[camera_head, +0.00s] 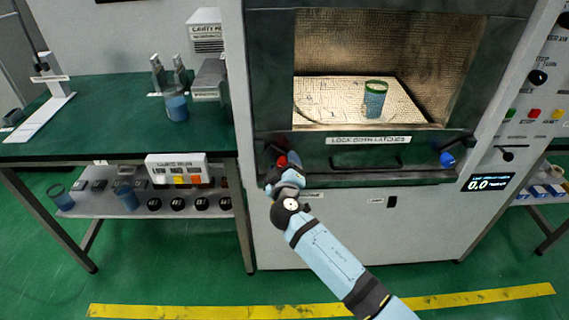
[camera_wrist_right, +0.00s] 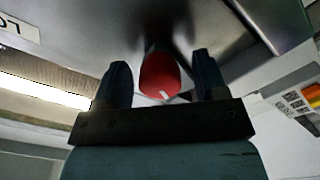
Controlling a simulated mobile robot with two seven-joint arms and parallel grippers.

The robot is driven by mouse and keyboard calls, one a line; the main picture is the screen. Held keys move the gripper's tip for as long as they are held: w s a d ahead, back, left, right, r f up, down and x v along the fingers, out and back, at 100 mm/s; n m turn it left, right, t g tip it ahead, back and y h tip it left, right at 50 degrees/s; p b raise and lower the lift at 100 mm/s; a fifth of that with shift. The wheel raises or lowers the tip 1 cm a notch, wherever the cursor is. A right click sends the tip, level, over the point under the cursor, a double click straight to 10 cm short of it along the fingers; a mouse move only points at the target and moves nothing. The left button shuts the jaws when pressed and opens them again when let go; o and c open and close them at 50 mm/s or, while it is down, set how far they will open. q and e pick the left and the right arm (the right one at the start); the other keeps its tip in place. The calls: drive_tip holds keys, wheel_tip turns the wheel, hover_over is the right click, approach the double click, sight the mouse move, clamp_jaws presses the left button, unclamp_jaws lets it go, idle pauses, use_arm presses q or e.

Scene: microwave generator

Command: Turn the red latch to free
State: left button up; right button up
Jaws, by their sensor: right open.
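The red latch (camera_head: 282,161) is at the lower left of the microwave chamber's front, under the window. In the right wrist view its red end (camera_wrist_right: 159,76) sits between the two fingers, with gaps on both sides. My right gripper (camera_head: 279,166) is at the latch in the head view; its arm hides part of the latch. In the right wrist view the right gripper (camera_wrist_right: 160,80) is open around the red end. A blue latch (camera_head: 447,160) is at the lower right of the same front. My left gripper is not in view.
The chamber (camera_head: 440,60) holds a blue beaker (camera_head: 375,100) with a green rim behind the window. A green table (camera_head: 100,112) with instruments stands at the left, above a lower shelf. A display (camera_head: 487,182) is at the right.

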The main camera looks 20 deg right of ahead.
drive_tip(key=c, duration=0.9)
drive_tip(key=shift+c, duration=0.2)
